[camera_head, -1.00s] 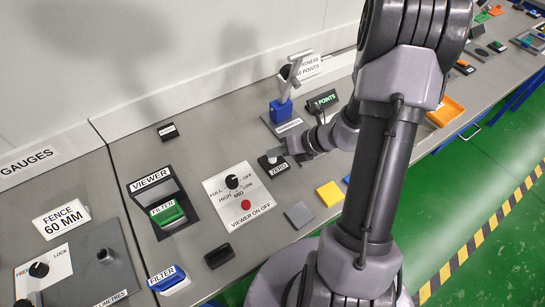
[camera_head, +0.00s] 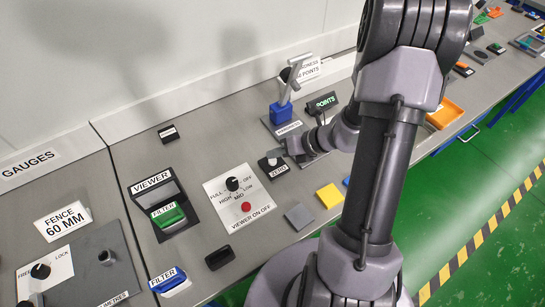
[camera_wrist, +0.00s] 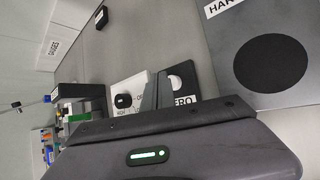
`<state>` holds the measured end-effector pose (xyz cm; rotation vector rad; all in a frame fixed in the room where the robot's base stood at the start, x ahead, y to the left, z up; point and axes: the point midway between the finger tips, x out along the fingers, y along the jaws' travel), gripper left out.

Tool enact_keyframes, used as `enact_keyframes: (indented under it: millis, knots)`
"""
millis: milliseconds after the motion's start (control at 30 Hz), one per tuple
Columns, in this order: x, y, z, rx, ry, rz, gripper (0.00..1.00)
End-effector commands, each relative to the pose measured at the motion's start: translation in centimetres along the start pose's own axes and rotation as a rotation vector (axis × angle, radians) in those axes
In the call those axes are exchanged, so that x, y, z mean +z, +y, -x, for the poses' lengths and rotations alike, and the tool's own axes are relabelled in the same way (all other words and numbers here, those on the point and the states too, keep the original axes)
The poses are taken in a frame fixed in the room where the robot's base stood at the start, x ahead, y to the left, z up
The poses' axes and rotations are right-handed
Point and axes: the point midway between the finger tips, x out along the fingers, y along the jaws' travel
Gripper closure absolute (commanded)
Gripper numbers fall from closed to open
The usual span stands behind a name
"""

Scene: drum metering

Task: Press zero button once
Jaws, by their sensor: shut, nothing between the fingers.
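The zero button is a small black panel (camera_head: 271,166) labelled "ZERO" on the grey bench in the head view. The panel also shows in the wrist view (camera_wrist: 186,78), with a pale round spot on it and its label partly covered. My gripper (camera_head: 275,153) is shut and empty, its tips over or beside the button. In the wrist view the shut fingers (camera_wrist: 157,92) stand in front of the panel's left part. The button is partly hidden, and I cannot tell whether the tips touch it.
The viewer control panel (camera_head: 236,198) with a dial and red button lies to the left. Grey (camera_head: 299,216) and yellow (camera_head: 329,195) blocks lie in front.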

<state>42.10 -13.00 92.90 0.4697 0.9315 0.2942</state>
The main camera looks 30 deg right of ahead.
Motion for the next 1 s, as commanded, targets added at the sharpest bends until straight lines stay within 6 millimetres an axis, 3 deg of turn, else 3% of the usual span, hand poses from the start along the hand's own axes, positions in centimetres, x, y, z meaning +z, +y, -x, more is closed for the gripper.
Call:
enact_keyframes:
  millis: [433, 1000]
  knots:
    - [0.4, 0.4, 0.6, 0.0, 0.0, 0.0, 1.0]
    - [2.9, 3.0, 4.0, 0.0, 0.0, 0.0, 1.0]
